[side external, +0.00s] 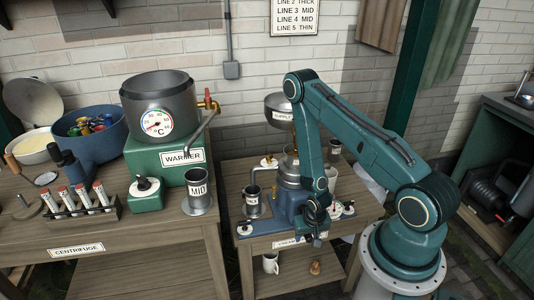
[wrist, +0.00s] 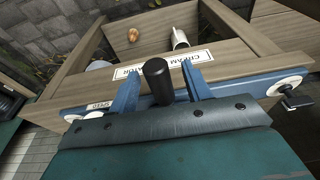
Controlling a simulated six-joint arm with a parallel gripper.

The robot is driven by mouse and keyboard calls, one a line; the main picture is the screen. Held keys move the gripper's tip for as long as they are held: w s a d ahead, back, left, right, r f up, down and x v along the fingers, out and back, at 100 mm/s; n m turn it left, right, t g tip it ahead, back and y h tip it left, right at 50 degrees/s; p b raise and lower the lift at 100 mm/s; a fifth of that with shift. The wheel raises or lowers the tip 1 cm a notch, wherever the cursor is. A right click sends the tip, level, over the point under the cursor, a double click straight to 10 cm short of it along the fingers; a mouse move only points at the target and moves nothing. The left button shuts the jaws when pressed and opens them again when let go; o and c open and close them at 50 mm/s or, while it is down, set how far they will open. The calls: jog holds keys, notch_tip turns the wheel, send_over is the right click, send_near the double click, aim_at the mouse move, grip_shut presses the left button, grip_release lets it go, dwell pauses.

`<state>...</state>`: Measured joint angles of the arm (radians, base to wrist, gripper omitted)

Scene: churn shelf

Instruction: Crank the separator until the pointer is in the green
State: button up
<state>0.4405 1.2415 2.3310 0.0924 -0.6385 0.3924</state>
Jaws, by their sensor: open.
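The separator stands on the right-hand table, with a blue base (side external: 287,207) and a steel supply bowl (side external: 283,106) above. My gripper (side external: 310,222) is low at the base's front. In the wrist view my gripper (wrist: 162,78) is open, its two blue fingers apart on either side of a black upright knob (wrist: 157,82), which looks like the crank handle. I cannot tell whether either finger touches it. A white dial (wrist: 74,117) lies by a SPEED label (wrist: 100,106), partly hidden by my gripper. Its pointer and any green zone are unreadable.
A metal cup (side external: 252,202) stands left of the separator. The left table holds the warmer (side external: 167,158), a MID cup (side external: 198,192) and a rack of tubes (side external: 85,205). A white mug (side external: 271,263) sits on the shelf below the separator table.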

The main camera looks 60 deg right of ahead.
jog(key=shift+r, duration=0.2)
jog(key=shift+v, duration=3.85)
